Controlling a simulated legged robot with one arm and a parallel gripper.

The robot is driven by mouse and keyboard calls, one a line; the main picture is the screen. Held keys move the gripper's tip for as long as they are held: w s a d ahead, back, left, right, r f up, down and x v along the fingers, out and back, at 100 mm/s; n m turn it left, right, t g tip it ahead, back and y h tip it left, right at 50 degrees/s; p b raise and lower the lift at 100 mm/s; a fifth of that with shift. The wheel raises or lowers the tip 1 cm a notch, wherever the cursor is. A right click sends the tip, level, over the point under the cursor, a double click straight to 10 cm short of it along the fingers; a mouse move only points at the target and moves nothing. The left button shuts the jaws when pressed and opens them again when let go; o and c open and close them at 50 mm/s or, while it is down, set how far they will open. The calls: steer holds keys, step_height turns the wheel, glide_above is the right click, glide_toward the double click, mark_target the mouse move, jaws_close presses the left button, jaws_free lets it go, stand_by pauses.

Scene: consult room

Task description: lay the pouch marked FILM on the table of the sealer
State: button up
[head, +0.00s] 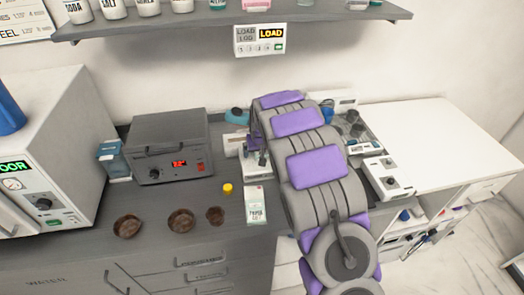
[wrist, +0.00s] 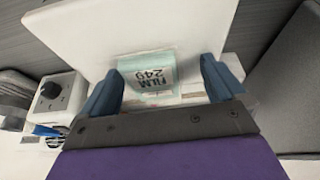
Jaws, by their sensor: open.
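The pouch marked FILM (wrist: 148,72) is clear with a pale green label, and its print shows upside down in the wrist view. It lies between my open fingers, with a gap on each side, at the near edge of a flat white plate (wrist: 90,28). The plate looks like the table of the sealer. My gripper (wrist: 160,88) is open and close to the pouch. In the head view my arm hides most of the white machine (head: 234,146) at the back of the counter, and I cannot make out the FILM pouch there.
Left of my arm are a dark device (head: 170,150) with a red display, brown bowls (head: 181,220), a yellow-capped bottle (head: 227,189) and another labelled packet (head: 256,207). A shelf (head: 330,14) hangs above. The white top (head: 440,135) at right is clear.

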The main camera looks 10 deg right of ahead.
steer(key=shift+d+r, duration=0.1)
steer(key=shift+d, duration=0.25)
steer(key=shift+s+d+r, duration=0.25)
steer(key=shift+d+r, duration=0.35)
steer(key=shift+s+d+r, duration=0.2)
steer(key=shift+d+r, duration=0.35)
steer(key=shift+s+p+v, duration=0.25)
steer(key=shift+p+v, duration=0.6)
steer(key=shift+v, duration=4)
steer(key=s+a+r+g, duration=0.1)
steer(key=s+r, duration=0.2)
steer(key=s, duration=0.6)
steer(key=s+a+r+g, duration=0.1)
steer(key=s+r, duration=0.2)
steer(key=s, duration=0.6)
steer(key=s+d+g, duration=0.1)
steer(key=s+g, duration=0.3)
steer(key=s, duration=2.5)
steer(key=shift+s+r, duration=0.25)
steer(key=shift+s, duration=0.1)
steer(key=shift+a, duration=0.1)
